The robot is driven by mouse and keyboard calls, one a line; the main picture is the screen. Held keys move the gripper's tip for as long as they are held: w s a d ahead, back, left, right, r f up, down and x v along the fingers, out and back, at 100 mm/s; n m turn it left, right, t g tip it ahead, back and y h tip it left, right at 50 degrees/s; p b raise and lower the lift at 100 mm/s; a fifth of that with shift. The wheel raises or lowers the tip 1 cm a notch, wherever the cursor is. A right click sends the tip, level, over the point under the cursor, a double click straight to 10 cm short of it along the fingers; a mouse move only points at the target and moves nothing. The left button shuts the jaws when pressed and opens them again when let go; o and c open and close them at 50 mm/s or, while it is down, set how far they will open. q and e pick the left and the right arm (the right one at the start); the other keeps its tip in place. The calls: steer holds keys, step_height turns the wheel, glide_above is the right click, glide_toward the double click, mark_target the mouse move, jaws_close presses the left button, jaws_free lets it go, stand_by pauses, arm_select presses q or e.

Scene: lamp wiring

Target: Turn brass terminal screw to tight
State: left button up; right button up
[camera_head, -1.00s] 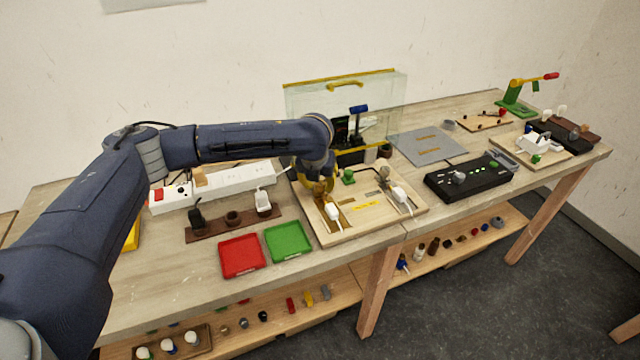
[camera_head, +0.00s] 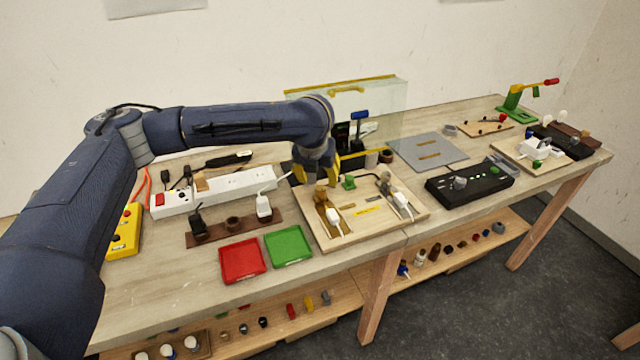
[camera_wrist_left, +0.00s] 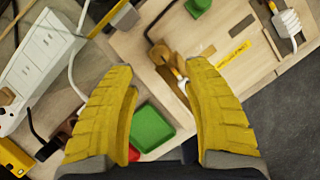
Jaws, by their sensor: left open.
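The wooden terminal board (camera_head: 345,235) lies on the bench near the middle. A brass-coloured piece (camera_head: 321,193), which looks like the terminal screw, stands at the board's left side, behind a white plug (camera_head: 333,215). My left gripper (camera_head: 318,178) has yellow fingers and hangs just above and behind the brass piece. In the left wrist view the fingers (camera_wrist_left: 160,75) are wide apart and hold nothing. The brass piece (camera_wrist_left: 162,53) shows there beyond the fingertips, apart from them. How tight the screw is cannot be told. My right gripper is not in view.
A green block (camera_head: 348,182) and a second white plug (camera_head: 402,199) sit on the board. A white power strip (camera_head: 235,186) lies to the left. Red (camera_head: 242,261) and green (camera_head: 288,244) trays stand in front. A clear case (camera_head: 380,105) stands behind.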

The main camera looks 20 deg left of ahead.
arm_select(q)
steer(key=shift+v, duration=2.15)
